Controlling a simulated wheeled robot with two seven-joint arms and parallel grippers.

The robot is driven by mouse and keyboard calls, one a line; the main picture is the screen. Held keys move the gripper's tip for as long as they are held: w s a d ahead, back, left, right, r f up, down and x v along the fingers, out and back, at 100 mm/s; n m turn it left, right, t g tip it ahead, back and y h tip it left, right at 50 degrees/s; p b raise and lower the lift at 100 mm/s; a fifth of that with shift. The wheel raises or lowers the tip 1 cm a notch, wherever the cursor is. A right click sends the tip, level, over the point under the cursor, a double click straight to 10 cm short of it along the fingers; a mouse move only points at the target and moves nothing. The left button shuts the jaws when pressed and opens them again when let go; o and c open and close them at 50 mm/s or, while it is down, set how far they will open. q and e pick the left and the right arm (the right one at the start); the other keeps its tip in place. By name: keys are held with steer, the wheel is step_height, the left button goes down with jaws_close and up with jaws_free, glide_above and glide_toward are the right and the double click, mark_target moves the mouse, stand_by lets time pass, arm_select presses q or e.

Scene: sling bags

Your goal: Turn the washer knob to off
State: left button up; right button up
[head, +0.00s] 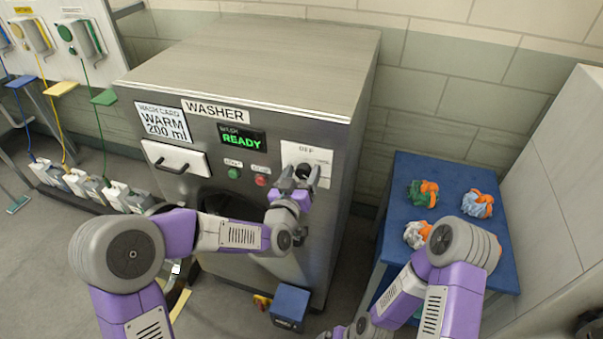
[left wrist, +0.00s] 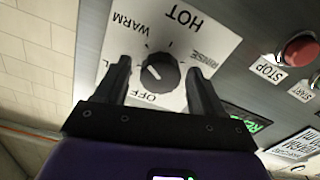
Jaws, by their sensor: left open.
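The washer (head: 245,75) is a grey metal cabinet with a black round knob (head: 303,171) on a white dial plate (head: 318,155) at the right of its front. In the left wrist view the knob (left wrist: 160,73) shows close up, with HOT, WARM, RINSE and OFF around it, upside down. A small pale mark on the knob faces left in that view, toward a label mostly hidden by a finger. My left gripper (head: 297,179) is open, its fingers on either side of the knob; I cannot tell whether they touch it. My right gripper's fingers are out of view.
A red STOP button (head: 261,180) and a green START button (head: 234,173) sit left of the dial. The display (head: 242,141) reads READY. A blue table (head: 455,175) with bundled sling bags stands right. A blue box (head: 290,304) is on the floor.

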arm_select(q)
steer(key=c, duration=1.1)
steer(key=shift+o, duration=0.2)
steer(key=shift+n+b, duration=0.4)
steer(key=shift+b, duration=0.35)
steer(key=n+b, duration=0.7)
steer(key=b, duration=0.1)
steer(key=n+b, duration=0.7)
steer(key=b, duration=0.2)
steer(key=shift+a+f, duration=0.1)
steer(key=shift+a, duration=0.1)
steer(key=n+b, duration=0.2)
steer(key=shift+n, duration=0.3)
steer(key=n+b, duration=0.2)
steer(key=shift+n, duration=0.4)
steer(key=shift+n+b, duration=0.35)
steer(key=shift+n, duration=1.55)
